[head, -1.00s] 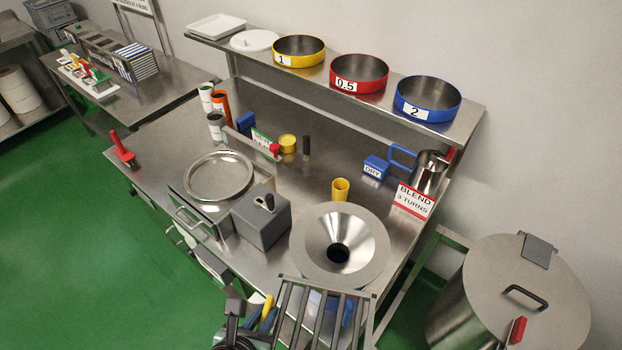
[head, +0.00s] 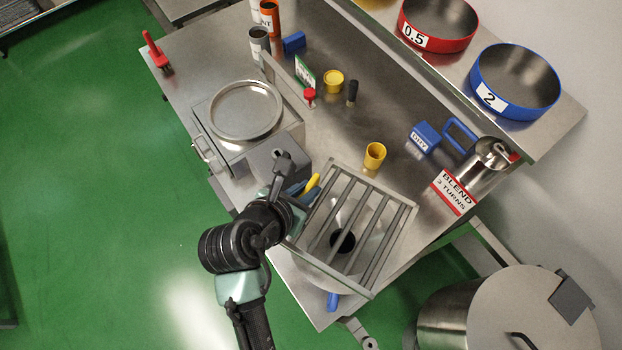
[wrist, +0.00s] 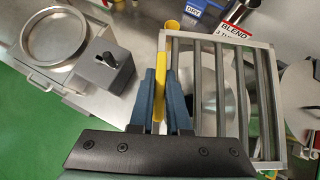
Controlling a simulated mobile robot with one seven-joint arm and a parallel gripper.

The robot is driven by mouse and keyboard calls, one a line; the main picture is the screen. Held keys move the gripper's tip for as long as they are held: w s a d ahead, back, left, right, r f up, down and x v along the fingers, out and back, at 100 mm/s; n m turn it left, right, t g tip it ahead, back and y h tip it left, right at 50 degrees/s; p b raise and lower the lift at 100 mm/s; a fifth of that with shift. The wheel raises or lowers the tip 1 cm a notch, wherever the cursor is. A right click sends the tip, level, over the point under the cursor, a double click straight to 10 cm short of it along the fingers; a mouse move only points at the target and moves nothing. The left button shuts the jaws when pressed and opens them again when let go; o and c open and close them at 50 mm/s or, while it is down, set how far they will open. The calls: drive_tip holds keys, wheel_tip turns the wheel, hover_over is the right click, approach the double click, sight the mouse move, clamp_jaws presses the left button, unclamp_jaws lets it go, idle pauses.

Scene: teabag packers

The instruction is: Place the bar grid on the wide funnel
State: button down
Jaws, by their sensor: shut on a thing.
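The bar grid (head: 377,183) is a square grey metal frame with several parallel bars. The wide funnel (head: 342,241) is a broad steel cone with a dark central hole, seen between the bars. My gripper (head: 306,190) is shut on the grid at its left side, with a yellow strip between its blue fingers. In the wrist view my gripper (wrist: 160,88) holds the grid (wrist: 215,38), which extends right across the funnel. In the head view the grid overlaps most of the funnel. I cannot tell whether the two touch.
A grey box with a black knob (wrist: 105,70) stands left of the gripper. A yellow cup (head: 374,155) stands just behind the grid. The BLEND sign (head: 455,191), blue DRY block (head: 424,137) and a metal jug (head: 487,160) are to the right.

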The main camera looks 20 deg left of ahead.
drive_tip(key=shift+w+f+b, duration=0.1)
drive_tip(key=shift+f+b, duration=3.05)
drive_tip(key=shift+b, duration=0.9)
drive_tip(key=shift+r, duration=0.1)
drive_tip(key=shift+f, duration=0.65)
drive_tip(key=c, duration=0.8)
unclamp_jaws()
drive_tip(key=v, duration=1.3)
drive_tip(key=shift+b, duration=0.3)
